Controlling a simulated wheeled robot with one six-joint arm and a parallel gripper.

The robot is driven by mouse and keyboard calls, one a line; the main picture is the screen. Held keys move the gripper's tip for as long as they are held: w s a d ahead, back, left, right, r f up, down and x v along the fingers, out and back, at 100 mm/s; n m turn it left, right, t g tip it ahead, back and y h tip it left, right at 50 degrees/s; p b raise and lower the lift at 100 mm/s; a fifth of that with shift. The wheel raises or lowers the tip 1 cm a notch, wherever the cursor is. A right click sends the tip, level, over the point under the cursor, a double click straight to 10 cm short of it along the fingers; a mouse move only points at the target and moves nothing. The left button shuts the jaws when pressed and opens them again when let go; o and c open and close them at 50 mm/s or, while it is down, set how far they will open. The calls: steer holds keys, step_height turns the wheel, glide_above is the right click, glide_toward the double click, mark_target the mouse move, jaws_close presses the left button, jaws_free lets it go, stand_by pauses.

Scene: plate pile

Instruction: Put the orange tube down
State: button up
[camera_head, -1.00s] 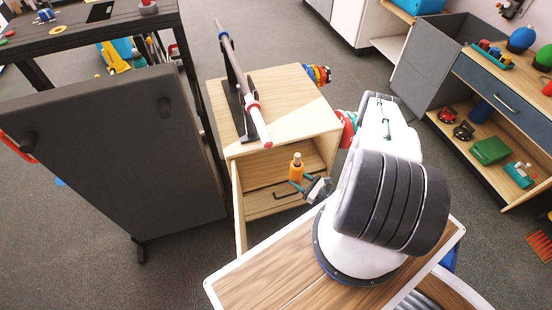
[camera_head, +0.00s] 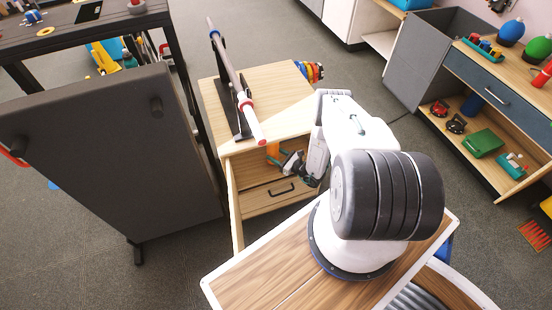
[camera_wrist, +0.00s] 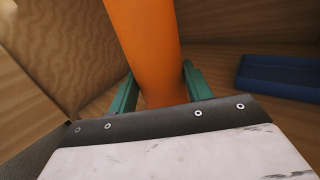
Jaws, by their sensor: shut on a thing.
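The orange tube (camera_head: 273,151) is inside the open compartment of the small wooden cabinet (camera_head: 287,88), with its upper part hidden under the cabinet top. My gripper (camera_head: 281,161) reaches into the compartment from the right and is shut on the tube. In the wrist view, the tube (camera_wrist: 146,45) stands between the two green fingers (camera_wrist: 160,90) of my gripper. Its lower end is hidden behind the gripper body. I cannot tell whether it touches the compartment floor.
A blue object (camera_wrist: 280,76) lies to the right inside the compartment. Wooden walls enclose the tube closely. A drawer with a black handle (camera_head: 281,189) is below. A rod on a black stand (camera_head: 237,85) lies across the cabinet top. A grey panel (camera_head: 110,165) stands at left.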

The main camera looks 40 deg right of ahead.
steer(key=shift+f, duration=1.2)
steer(key=o, duration=1.3)
steer(key=shift+f, duration=0.15)
steer(key=shift+o, duration=0.2)
steer(key=shift+s+d, duration=0.1)
steer(key=shift+s, duration=0.1)
steer(key=v, duration=1.1)
steer(key=shift+s, duration=0.35)
steer(key=shift+d, duration=0.15)
